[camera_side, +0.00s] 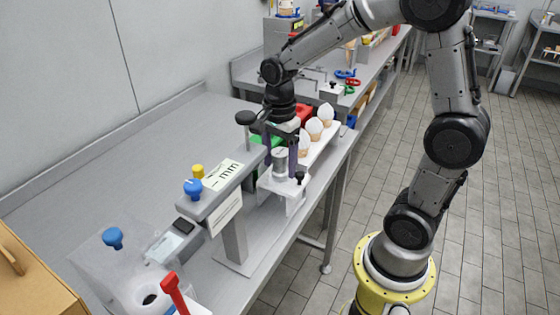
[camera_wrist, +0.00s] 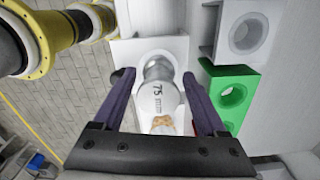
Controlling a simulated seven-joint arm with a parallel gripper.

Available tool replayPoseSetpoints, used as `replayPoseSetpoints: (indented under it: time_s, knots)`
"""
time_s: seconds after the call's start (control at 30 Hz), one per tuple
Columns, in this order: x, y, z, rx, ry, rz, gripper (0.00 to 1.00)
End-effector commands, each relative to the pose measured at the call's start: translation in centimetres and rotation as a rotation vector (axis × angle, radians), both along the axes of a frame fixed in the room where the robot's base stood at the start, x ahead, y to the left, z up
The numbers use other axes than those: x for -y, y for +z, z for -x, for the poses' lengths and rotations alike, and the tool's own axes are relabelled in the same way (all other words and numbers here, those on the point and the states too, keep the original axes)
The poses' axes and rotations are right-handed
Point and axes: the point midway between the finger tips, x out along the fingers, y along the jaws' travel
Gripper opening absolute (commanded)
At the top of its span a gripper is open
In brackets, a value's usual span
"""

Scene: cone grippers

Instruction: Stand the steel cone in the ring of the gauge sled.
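The steel cone (camera_side: 280,160) is a grey, shiny piece between my fingers. In the wrist view its upper face reads 75 mm (camera_wrist: 159,96), with a shiny rounded steel part beyond it. My gripper (camera_side: 282,174) points down over the white gauge sled (camera_side: 272,186), with one dark purple finger on each side of the cone. In the wrist view my gripper (camera_wrist: 158,80) is open, and narrow gaps show between the fingers and the cone. The cone is at the sled, upright as far as I see.
A green block with a round hole (camera_wrist: 233,97) and a pale ring block (camera_wrist: 245,34) lie to the right in the wrist view. A white rack of pale cones (camera_side: 314,129) stands behind the sled. The grey gauge stand (camera_side: 234,235) is close in front.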

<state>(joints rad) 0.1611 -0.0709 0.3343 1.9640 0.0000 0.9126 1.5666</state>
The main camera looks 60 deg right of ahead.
Motion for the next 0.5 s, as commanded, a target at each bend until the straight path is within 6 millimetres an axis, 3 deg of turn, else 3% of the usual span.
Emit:
replayPoseSetpoints:
  time_s: [0.3, 0.5]
  knots:
    - [0.0, 0.1, 0.3, -0.01, 0.0, -0.002, 0.87]
    - [0.0, 2.5, 0.2, -0.005, 0.0, -0.001, 0.87]
